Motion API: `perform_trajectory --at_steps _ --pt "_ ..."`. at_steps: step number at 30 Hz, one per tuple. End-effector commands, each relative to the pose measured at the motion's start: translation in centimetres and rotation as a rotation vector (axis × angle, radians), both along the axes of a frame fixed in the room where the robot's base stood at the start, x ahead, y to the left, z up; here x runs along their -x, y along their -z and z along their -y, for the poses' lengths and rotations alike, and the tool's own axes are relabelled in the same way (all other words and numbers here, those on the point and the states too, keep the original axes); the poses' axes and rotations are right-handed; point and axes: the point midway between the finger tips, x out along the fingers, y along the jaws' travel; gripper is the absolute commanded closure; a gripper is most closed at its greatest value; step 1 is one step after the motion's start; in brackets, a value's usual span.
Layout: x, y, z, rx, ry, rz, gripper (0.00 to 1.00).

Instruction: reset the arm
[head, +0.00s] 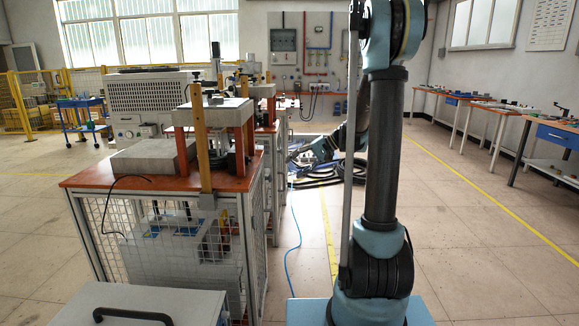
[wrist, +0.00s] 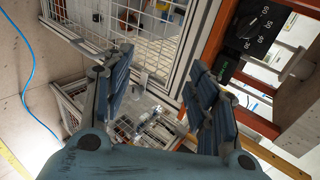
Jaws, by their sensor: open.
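My arm (head: 383,150) rises in front of the head camera and bends at the top of the picture. Its far part reaches down behind the upright link, to the right of the workbench. My gripper (wrist: 160,68) shows in the wrist view with its two dark blue fingers wide apart. Nothing is between the fingers. Behind them are the white wire mesh (wrist: 105,15) and frame of a bench. In the head view the fingertips are too small and partly covered to make out.
An orange-topped workbench (head: 90,180) with a press-like fixture (head: 215,113) stands left of my arm. A dark box with a numbered dial (wrist: 255,25) shows at the wrist view's upper right. A blue cable (head: 292,250) lies on the floor. Open floor (head: 480,220) lies to the right.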

Motion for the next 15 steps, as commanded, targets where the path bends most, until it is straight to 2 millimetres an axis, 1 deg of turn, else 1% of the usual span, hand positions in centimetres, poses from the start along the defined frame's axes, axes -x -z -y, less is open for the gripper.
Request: perform_trajectory --at_steps 1,7,15 --pt "1.3 -0.4 0.2 0.027 0.001 0.002 0.47" --pt "5.7 -1.0 1.2 0.136 0.005 0.008 0.47" --pt "11.9 -0.9 3.0 0.285 0.01 0.022 0.47"
